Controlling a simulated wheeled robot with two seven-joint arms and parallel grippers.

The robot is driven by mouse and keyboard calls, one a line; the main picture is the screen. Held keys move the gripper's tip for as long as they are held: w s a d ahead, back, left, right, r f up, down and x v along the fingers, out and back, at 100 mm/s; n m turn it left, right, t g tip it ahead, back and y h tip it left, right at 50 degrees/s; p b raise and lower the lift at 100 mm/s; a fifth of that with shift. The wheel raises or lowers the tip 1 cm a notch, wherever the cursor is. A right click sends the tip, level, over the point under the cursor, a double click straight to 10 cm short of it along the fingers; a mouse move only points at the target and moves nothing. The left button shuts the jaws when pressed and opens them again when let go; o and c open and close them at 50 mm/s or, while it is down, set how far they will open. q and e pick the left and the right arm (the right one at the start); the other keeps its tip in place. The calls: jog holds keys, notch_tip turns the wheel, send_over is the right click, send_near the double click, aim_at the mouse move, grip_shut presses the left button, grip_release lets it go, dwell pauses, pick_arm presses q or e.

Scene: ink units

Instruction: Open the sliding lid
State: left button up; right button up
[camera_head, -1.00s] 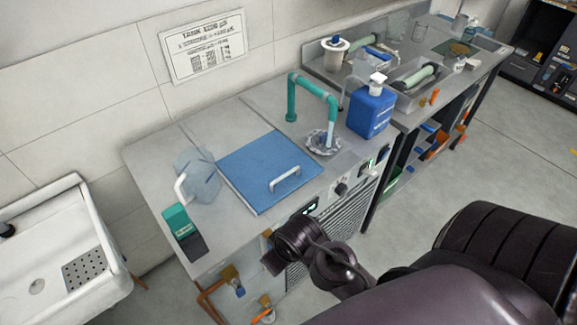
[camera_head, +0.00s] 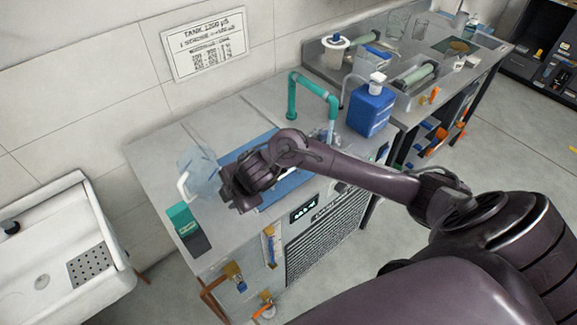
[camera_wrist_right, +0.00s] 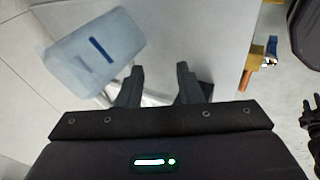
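The blue sliding lid (camera_head: 288,187) lies flat on the grey counter. My right gripper (camera_head: 238,190) is over the lid's left part, near the clear jug. In the right wrist view the two fingers of my right gripper (camera_wrist_right: 160,72) stand apart. A pale bar shows behind and between them; I cannot tell whether it is the jug's handle. No grip on the lid shows. My left gripper is not seen in the head view.
The clear jug (camera_head: 198,172) with a white handle stands left of the lid; it also shows in the right wrist view (camera_wrist_right: 95,50). A teal box (camera_head: 181,218) is in front of it. A teal pipe (camera_head: 318,88) and blue bottle (camera_head: 371,110) stand to the right.

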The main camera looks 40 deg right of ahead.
jog(key=w+d+r+n+g+h, duration=0.1)
jog(key=w+d+g+h, duration=0.1)
jog(key=d, duration=0.9)
jog(key=g, duration=0.2)
send_near(289, 172)
jog(key=shift+m, duration=0.3)
jog(key=f, duration=0.2)
jog(key=f+b, duration=0.1)
jog(key=w+f+b, duration=0.1)
jog(key=f, duration=0.1)
jog(key=shift+a+f, duration=0.3)
jog(key=shift+f, duration=0.05)
jog(key=shift+w+f, duration=0.15)
jog(key=shift+f, duration=0.2)
jog(key=shift+w+f, duration=0.15)
jog(key=shift+f, duration=0.4)
grip_shut()
